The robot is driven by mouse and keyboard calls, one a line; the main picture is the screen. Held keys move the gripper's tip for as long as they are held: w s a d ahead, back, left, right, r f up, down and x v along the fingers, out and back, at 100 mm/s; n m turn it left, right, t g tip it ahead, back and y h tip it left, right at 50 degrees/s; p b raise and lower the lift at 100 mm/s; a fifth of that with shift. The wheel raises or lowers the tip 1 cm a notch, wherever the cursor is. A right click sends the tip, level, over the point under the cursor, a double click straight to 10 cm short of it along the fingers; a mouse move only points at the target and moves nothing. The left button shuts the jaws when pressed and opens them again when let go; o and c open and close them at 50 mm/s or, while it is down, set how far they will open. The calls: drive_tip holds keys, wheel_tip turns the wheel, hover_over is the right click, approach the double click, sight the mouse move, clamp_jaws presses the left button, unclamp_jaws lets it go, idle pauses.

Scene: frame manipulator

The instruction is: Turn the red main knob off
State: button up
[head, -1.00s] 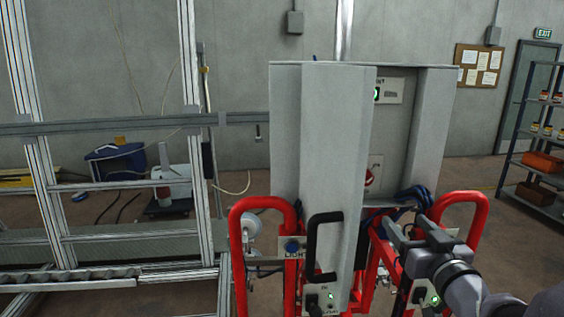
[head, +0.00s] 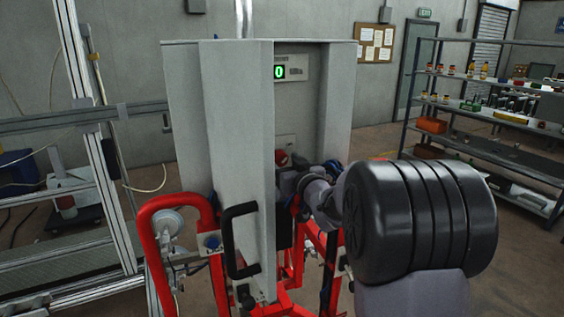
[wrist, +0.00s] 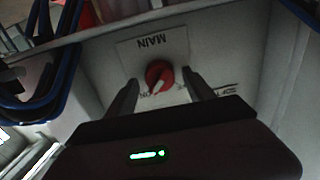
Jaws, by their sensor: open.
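The red main knob (wrist: 159,76) sits on a white plate marked MAIN (wrist: 152,46) in the wrist view. A pale pointer mark shows on its lower left side. In the head view the knob (head: 281,157) is a small red patch on the panel inside the grey cabinet (head: 232,150), partly hidden by my arm. My gripper (wrist: 158,88) is open, with one finger on each side of the knob. I cannot tell whether the fingers touch it. In the head view my gripper is mostly hidden behind the cabinet's front post and my wrist.
A lit green display (head: 280,72) is above the knob. Blue cables (wrist: 50,85) hang at the left in the wrist view. A black handle (head: 240,240) and red tube frame (head: 165,230) stand in front. Shelves (head: 490,120) are at the right.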

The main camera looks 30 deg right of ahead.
drive_tip(key=shift+w, duration=0.1)
clamp_jaws()
drive_tip(key=shift+n+b, duration=0.4)
drive_tip(key=shift+b, duration=0.1)
drive_tip(key=n+b, duration=0.3)
drive_tip(key=shift+f, duration=0.15)
drive_tip(key=n+b, duration=0.4)
drive_tip(key=n, duration=0.1)
drive_tip(key=shift+a, duration=0.15)
drive_tip(key=n+b, duration=0.3)
drive_tip(key=n, duration=0.1)
drive_tip(key=shift+n, duration=0.3)
drive_tip(key=n+b, duration=0.2)
drive_tip(key=n, duration=0.1)
drive_tip(key=shift+a+n+h, duration=0.1)
drive_tip(key=shift+n+h, duration=0.2)
drive_tip(key=shift+n, duration=0.1)
drive_tip(key=shift+n+b, duration=0.3)
